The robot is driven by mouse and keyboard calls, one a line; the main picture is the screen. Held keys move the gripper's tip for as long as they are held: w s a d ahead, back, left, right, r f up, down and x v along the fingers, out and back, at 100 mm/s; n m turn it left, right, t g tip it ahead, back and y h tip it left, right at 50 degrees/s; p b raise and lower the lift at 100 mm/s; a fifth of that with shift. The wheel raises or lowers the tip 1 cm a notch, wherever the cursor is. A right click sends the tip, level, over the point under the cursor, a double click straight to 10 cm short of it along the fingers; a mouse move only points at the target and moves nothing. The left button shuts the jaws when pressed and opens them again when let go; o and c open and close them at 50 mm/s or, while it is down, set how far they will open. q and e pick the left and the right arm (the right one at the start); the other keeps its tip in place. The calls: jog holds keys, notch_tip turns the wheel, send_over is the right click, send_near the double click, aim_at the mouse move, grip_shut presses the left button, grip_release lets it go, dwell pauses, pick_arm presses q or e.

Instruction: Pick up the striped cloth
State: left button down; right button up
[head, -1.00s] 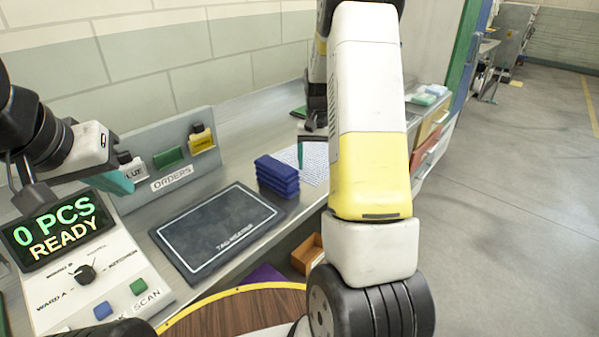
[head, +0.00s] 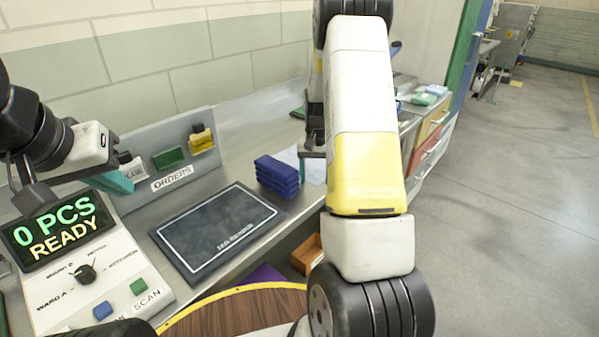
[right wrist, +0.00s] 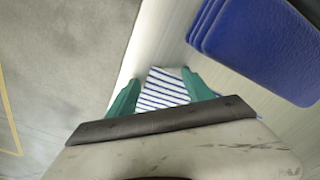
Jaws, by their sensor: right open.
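The striped cloth (right wrist: 163,89), white with blue stripes, lies on the grey bench beside the bench edge. In the right wrist view it shows between the two teal fingers of my right gripper (right wrist: 158,84), which is open. Its lower part is hidden behind the gripper body. In the head view a pale part of the cloth (head: 316,172) shows beside my right gripper (head: 302,178), partly covered by my arm. I cannot tell whether the fingers touch it. My left gripper (head: 125,178) is over the left side near the orders panel; its opening is unclear.
A stack of folded blue cloths (head: 277,175) stands just left of the striped cloth. A dark mat (head: 218,230) lies nearer, and a control console (head: 90,265) stands at the left. An orders panel (head: 172,180) runs behind. An orange bin (head: 306,255) is below the bench.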

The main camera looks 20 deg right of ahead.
jog(key=shift+s+f, duration=0.1)
grip_shut()
dwell(0.3)
notch_tip(320, 180, up, 12)
dwell(0.5)
notch_tip(320, 180, up, 27)
dwell(0.8)
